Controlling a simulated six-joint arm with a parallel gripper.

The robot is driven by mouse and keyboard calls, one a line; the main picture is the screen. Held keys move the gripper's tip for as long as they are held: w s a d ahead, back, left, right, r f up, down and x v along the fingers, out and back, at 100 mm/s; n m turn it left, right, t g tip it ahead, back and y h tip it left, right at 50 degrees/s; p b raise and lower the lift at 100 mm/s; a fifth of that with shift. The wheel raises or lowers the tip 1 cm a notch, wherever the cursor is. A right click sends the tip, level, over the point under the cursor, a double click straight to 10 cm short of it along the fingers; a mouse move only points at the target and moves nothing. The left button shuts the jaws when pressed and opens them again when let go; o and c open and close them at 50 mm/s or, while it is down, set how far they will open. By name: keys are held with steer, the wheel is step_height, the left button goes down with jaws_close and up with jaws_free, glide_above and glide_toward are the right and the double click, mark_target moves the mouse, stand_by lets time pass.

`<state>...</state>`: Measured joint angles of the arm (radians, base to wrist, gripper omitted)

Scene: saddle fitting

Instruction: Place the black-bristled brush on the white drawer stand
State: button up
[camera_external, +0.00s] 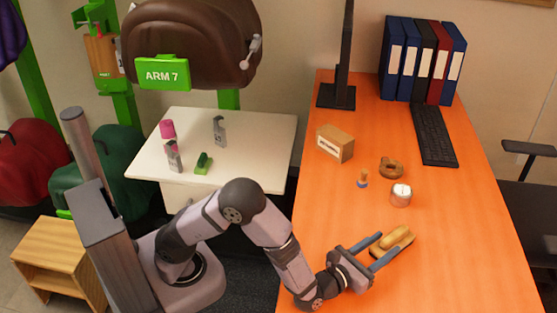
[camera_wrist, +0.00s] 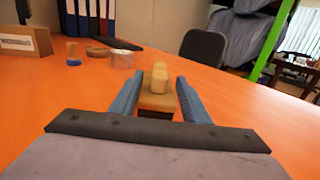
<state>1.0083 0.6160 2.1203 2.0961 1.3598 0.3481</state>
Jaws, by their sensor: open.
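A wooden brush (camera_external: 396,237) with a tan handle on a brown block lies on the orange table; its bristles are not clearly visible. It also shows in the wrist view (camera_wrist: 158,101), between my blue fingers. My gripper (camera_external: 390,243) is open, low over the table, with its fingertips on either side of the brush's near end. I cannot tell whether they touch it. The white drawer stand (camera_external: 262,140) is at the left of the table, beyond my arm.
On the table are a wooden box (camera_external: 335,143), a tape roll (camera_external: 391,168), a blue-based item (camera_external: 362,179) and a tin (camera_external: 401,195).

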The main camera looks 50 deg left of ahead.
mark_target(393, 235)
steer(key=shift+w+a+r, duration=0.1)
steer(key=shift+w+r, duration=0.1)
steer(key=shift+w, duration=0.85)
steer(key=shift+w+r, duration=0.15)
steer(key=shift+w, duration=1.5)
jaws_close()
